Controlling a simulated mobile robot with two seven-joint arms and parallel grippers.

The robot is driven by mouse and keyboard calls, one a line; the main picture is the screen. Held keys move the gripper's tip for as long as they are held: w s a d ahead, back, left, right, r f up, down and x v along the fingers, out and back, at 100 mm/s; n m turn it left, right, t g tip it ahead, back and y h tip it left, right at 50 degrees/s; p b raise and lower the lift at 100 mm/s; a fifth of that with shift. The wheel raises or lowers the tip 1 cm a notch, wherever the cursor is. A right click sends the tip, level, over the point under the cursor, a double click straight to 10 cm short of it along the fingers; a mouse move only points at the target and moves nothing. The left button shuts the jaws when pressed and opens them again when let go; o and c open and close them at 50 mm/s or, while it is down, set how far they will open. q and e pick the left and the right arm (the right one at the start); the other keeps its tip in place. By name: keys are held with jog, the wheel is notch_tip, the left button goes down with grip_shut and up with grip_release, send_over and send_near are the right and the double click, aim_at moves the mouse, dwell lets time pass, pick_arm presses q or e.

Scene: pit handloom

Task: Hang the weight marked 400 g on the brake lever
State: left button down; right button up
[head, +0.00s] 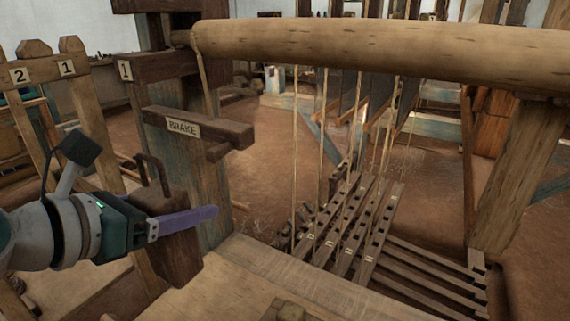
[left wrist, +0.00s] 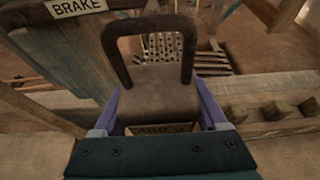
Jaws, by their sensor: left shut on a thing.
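The brake lever (head: 225,132) is a dark wooden bar with a BRAKE label, sticking out from a post at left of centre in the head view. Its label (left wrist: 75,8) shows at the top left of the left wrist view. My left gripper (head: 185,218) is shut on a brown block-shaped weight (head: 172,255) with a dark loop handle on top. The weight (left wrist: 155,88) sits upright between the purple fingers in the left wrist view. Its pale label is mostly hidden, so the marking is not clearly readable. The weight is below and left of the lever, apart from it.
A thick wooden beam (head: 370,45) crosses above, with cords hanging below it. Slatted treadles (head: 350,225) lie at lower centre. A wooden bench (head: 255,275) is in front, with several small blocks (left wrist: 275,109). A numbered wooden frame (head: 45,72) stands at left.

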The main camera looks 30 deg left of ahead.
pick_arm(q)
jog(key=w+a+r+b+x, duration=0.1)
jog(key=r+b+x, duration=0.1)
jog(key=b+x, duration=0.4)
jog(key=d+x, duration=0.1)
jog(key=x, duration=0.4)
jog(key=shift+w, duration=0.4)
pick_arm(e)
notch_tip(320, 180, down, 7)
jog(key=shift+r, duration=0.15)
jog(key=shift+a, duration=0.1)
dwell(0.3)
